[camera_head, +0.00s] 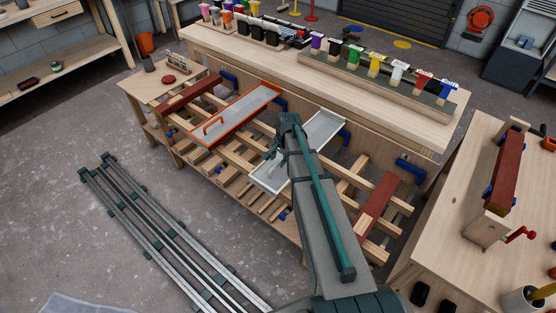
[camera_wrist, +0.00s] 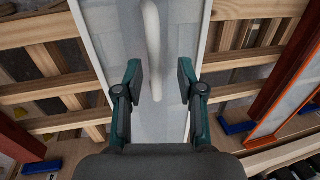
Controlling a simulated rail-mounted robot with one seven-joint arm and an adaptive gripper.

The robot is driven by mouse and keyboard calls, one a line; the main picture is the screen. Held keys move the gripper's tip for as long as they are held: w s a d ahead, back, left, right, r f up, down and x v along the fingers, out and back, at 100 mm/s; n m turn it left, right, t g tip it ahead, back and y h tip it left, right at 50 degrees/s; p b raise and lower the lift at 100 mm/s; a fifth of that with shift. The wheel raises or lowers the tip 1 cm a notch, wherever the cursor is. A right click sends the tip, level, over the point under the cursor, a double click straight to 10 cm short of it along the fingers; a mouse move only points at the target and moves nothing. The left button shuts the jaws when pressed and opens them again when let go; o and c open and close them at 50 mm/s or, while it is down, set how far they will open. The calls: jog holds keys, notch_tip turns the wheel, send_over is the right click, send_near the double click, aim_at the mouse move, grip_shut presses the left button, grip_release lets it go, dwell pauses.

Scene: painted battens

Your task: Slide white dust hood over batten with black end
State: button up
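The white dust hood (camera_head: 323,128) is a long trough with a grey-white top, lying across the slatted wooden rack, partly hidden behind my arm. It fills the middle of the wrist view (camera_wrist: 110,30). Its white bar handle (camera_wrist: 152,40) runs between the two fingers of my gripper (camera_wrist: 160,78). My gripper is open, with visible gaps between the handle and both fingers. In the head view my gripper (camera_head: 275,155) is over the hood. I cannot make out a black end on any batten; a red-brown batten (camera_head: 375,205) lies right of the hood, another (camera_head: 190,95) far left.
An orange-framed hood with a handle (camera_head: 235,112) lies left of the white one. Blue brackets (camera_head: 410,170) line the rack's back. A right-hand table (camera_head: 440,240) holds a red-brown beam (camera_head: 503,175). Rails (camera_head: 165,230) run along the floor.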

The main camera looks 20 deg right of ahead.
notch_tip(320, 180, up, 11)
jog(key=s+d, duration=0.1)
jog(key=s, duration=0.1)
dwell(0.6)
jog(key=s+a+f+n+g+h, duration=0.1)
jog(key=s+a+f+n, duration=0.55)
jog(key=s+f, duration=0.2)
jog(key=s+a+f+n+g, duration=0.1)
jog(key=s+a+f+n, duration=0.55)
jog(key=s, duration=0.25)
jog(key=s+f+g, duration=0.2)
jog(key=s+f, duration=0.4)
jog(key=s, duration=0.3)
jog(key=s+f+g, duration=0.2)
jog(key=s+f, duration=0.4)
jog(key=s, duration=0.4)
jog(key=s+f+m+g, duration=0.1)
jog(key=s+f+g, duration=0.1)
jog(key=s+f, duration=0.4)
jog(key=s, duration=0.3)
jog(key=shift+s+a+f+g, duration=0.15)
jog(key=shift+s+g, duration=0.25)
